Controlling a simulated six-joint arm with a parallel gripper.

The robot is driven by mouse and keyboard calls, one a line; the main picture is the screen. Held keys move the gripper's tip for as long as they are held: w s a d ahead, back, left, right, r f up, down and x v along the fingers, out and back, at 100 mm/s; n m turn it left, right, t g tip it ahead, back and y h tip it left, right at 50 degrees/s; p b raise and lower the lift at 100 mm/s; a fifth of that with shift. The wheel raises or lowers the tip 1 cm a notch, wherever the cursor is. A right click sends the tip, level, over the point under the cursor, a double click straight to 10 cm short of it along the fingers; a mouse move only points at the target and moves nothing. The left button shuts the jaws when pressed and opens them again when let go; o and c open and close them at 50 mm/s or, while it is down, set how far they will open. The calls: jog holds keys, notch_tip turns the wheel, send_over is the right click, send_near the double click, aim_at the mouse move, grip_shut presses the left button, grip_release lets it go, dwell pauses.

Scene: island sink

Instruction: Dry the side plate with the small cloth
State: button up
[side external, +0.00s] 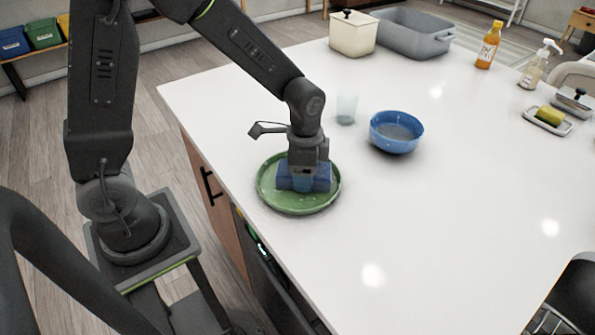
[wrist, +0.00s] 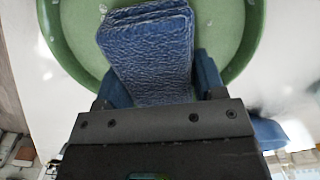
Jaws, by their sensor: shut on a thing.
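The side plate (side external: 310,205) is green and round with a raised rim, and lies on the white counter near its left edge. It also shows in the wrist view (wrist: 222,30), with a few pale spots that look like water drops. The small cloth (wrist: 150,50) is blue, textured and folded. It shows in the side view (side external: 319,181) within the plate's rim. My gripper (side external: 302,180) points down over the plate and is shut on the cloth. The cloth appears to touch the plate's surface. The cloth and gripper hide the middle of the plate.
A blue bowl (side external: 396,133) and a pale cup (side external: 347,108) stand behind the plate. A cream canister (side external: 353,36), a grey tub (side external: 410,35), bottles (side external: 488,45) and a sponge on a dish (side external: 550,116) are farther back. The counter to the right and front is clear.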

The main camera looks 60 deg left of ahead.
jog(key=shift+w, duration=3.55)
jog(key=shift+s, duration=5)
jog(key=shift+w, duration=4.85)
jog(key=shift+w+r, duration=0.1)
jog(key=shift+w, duration=0.15)
notch_tip(320, 180, up, 10)
jog(key=shift+f, duration=0.25)
